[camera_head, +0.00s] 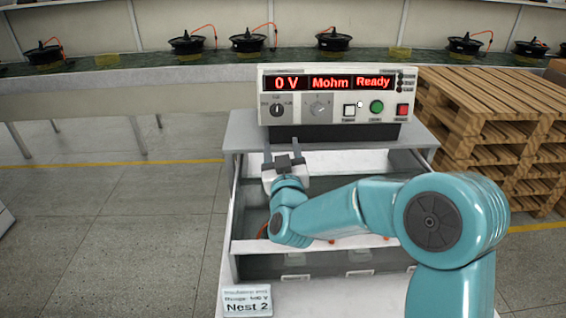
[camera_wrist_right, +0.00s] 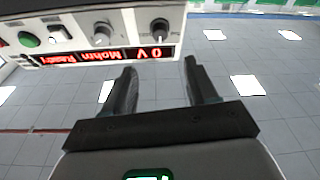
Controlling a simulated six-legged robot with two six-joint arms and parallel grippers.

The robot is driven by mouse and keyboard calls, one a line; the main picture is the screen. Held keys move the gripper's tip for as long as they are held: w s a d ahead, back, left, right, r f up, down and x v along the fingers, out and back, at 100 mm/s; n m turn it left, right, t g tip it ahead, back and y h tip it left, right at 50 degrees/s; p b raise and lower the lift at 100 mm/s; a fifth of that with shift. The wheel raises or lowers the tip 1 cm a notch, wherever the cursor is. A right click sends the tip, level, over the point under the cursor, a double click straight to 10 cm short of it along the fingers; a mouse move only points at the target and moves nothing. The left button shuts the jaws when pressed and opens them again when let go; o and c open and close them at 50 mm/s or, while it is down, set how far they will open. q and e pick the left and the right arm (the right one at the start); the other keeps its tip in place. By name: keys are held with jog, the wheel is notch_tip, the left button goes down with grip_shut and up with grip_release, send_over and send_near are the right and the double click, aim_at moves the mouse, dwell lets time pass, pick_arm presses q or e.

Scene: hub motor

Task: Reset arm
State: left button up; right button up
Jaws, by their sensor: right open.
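My right arm (camera_head: 360,210), teal, reaches in from the right over the test bench. Its gripper (camera_head: 282,147) is in front of the lower left of the tester and points toward the back. The gripper is open and empty. In the right wrist view its two dark fingers (camera_wrist_right: 160,85) stand apart with only floor between them. The tester (camera_head: 340,97) shows "0 V", "Mohm" and "Ready" in red. The same tester shows upside down in the right wrist view (camera_wrist_right: 90,35). My left gripper is not in view.
The grey bench (camera_head: 240,132) has open trays below the tester, with a sign "Nest 2" (camera_head: 247,302) at front left. Wooden pallets (camera_head: 490,120) are stacked at right. Several hub motors (camera_head: 333,39) stand on the conveyor (camera_head: 230,66) behind.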

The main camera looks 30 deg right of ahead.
jog(key=v, duration=0.2)
jog(key=shift+s+a, duration=0.1)
jog(key=shift+s, duration=0.2)
jog(key=shift+a+f, duration=0.1)
jog(key=shift+f, duration=0.05)
